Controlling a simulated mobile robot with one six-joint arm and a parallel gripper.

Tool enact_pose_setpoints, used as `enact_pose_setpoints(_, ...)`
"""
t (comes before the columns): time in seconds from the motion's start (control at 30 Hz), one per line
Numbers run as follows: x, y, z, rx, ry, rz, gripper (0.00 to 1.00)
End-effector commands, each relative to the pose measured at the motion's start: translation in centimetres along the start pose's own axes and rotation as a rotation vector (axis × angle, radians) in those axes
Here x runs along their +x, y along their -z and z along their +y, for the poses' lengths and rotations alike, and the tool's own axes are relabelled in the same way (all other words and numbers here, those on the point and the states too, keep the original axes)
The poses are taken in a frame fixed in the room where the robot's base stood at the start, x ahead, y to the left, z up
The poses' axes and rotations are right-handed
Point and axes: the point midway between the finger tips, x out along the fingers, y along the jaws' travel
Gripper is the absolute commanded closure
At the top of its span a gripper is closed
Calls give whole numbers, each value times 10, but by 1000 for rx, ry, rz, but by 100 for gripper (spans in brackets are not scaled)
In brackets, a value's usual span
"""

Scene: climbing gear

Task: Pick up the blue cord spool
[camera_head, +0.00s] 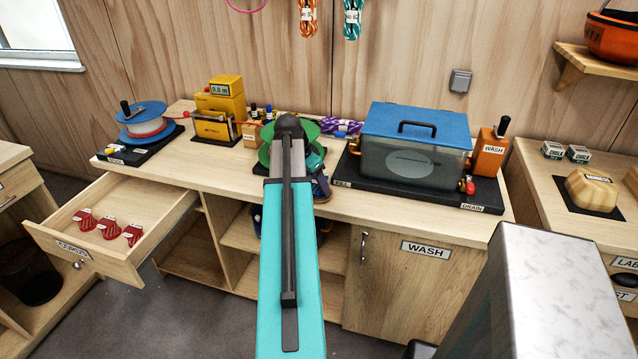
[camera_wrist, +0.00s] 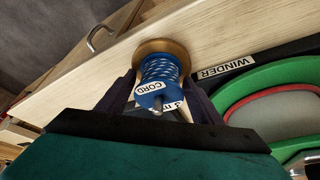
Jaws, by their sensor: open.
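The blue cord spool (camera_wrist: 158,72) is in the wrist view, with blue-and-white cord, a wooden flange and a label reading CORD. It lies between the two dark fingers of my gripper (camera_wrist: 161,86), which are open on either side of it. Whether either finger touches the spool, I cannot tell. A pale wooden surface runs behind the spool. In the head view my turquoise arm reaches over the middle of the counter and mostly hides the gripper; I cannot make out the spool there.
The green winder reel (camera_wrist: 275,92) is close on the right in the wrist view. In the head view a blue-lidded wash tank (camera_head: 413,150) stands right of the arm, and a blue-flanged reel (camera_head: 143,112) at the left. An open drawer (camera_head: 150,200) juts out below.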

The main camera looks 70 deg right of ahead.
Motion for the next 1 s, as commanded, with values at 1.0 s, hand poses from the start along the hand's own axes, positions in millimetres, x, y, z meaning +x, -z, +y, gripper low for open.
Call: enact_pose_setpoints(1.0, -14, 7, 0, 1, 1, 1, 74)
